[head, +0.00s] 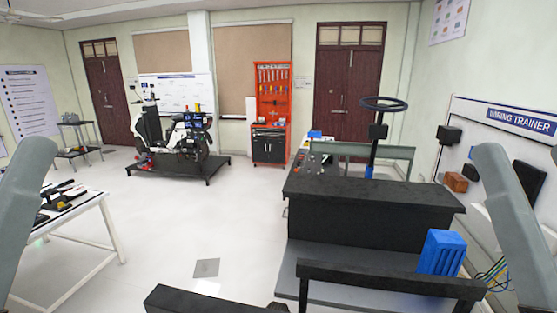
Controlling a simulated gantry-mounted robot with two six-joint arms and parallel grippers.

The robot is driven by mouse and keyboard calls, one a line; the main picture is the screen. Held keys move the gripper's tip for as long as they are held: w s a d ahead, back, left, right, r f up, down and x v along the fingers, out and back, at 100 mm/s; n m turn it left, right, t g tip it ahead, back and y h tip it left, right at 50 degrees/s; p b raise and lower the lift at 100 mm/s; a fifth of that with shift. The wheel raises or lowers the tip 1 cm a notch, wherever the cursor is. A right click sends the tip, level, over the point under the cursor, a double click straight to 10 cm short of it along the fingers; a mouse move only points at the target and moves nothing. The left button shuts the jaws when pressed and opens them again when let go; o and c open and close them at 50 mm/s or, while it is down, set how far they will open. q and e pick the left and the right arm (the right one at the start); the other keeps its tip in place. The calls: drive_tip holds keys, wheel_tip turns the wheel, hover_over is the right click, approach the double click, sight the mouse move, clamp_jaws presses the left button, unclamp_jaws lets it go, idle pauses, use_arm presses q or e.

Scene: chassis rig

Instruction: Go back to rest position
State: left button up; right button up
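In the head view, parts of my two arms show as grey links at the left and right edges. Neither of my grippers is in the picture, so I cannot see whether they hold anything. The chassis rig (375,205) stands at the right, with a black top, a steering wheel (383,103) on an upright column, and a blue ribbed block (440,252) on its lower right part.
A white table (93,204) with small dark items stands at the left. A scooter (178,132) on a black stand and a red tool cabinet (270,115) are at the back. A wiring trainer board (522,121) hangs on the right wall. The middle floor is clear.

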use_arm(q)
wheel_tip(320, 180, down, 6)
drive_tip(key=b, duration=0.4)
wheel_tip(320, 180, up, 34)
drive_tip(key=p, duration=3.3)
drive_tip(key=shift+f+p, duration=0.15)
drive_tip(key=shift+p, duration=0.2)
